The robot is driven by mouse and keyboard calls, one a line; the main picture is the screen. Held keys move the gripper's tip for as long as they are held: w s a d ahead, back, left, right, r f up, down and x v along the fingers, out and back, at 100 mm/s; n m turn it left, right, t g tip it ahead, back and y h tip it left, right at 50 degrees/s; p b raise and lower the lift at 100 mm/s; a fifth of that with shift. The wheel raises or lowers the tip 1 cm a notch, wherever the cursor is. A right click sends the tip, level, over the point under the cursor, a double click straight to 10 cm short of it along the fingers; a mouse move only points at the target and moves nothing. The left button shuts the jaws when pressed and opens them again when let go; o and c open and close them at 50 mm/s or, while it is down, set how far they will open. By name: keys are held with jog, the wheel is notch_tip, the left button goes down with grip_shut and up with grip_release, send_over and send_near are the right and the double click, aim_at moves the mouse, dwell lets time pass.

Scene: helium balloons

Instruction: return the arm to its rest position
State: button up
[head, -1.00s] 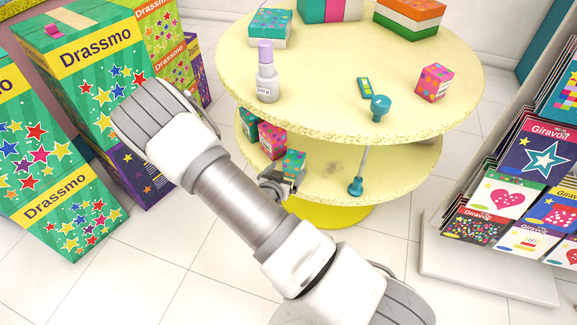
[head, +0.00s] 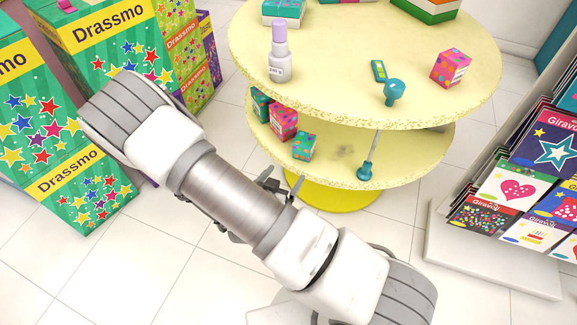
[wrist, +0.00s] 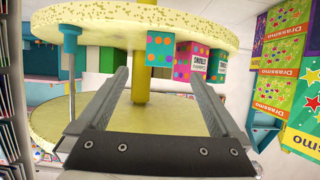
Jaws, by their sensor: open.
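My arm (head: 235,195) crosses the head view diagonally, bent, in front of the round yellow table. My gripper (head: 284,184) shows only in part past the arm, just off the near edge of the lower shelf. In the wrist view, which is upside down, my gripper (wrist: 155,75) has its two grey fingers spread wide with nothing between them. A teal box with colored dots (head: 304,146) stands on the lower shelf, apart from the fingers; it also shows beyond them in the wrist view (wrist: 160,50).
The yellow table's lower shelf (head: 410,160) also holds a pink box (head: 283,119) and a teal-handled plunger-like item (head: 366,170). Its top (head: 330,75) holds a bottle (head: 280,55) and several boxes. Drassmo boxes (head: 110,60) stand left, a card rack (head: 520,200) right. White floor is clear in front.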

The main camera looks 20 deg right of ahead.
jog(key=shift+s+a, duration=0.45)
jog(key=shift+s, duration=0.15)
jog(key=w+a+r+n+g+y, duration=0.1)
jog(key=a+r+g+y, duration=0.1)
jog(key=a+r+y, duration=0.45)
jog(key=w+a+r+n+g+y, duration=0.1)
jog(key=w+a+r+g+y, duration=0.15)
jog(key=r, duration=0.75)
jog(key=s+d+r+n+y, duration=0.1)
jog(key=s+d+r+n, duration=0.25)
jog(key=s+r, duration=0.65)
jog(key=s+d+r+n+h, duration=0.2)
jog(key=s+d+r, duration=0.6)
jog(key=s, duration=0.1)
notch_tip(320, 180, up, 24)
jog(key=s+p, duration=0.1)
jog(key=p, duration=2.3)
jog(key=shift+d+r+p, duration=0.2)
jog(key=shift+p, duration=0.2)
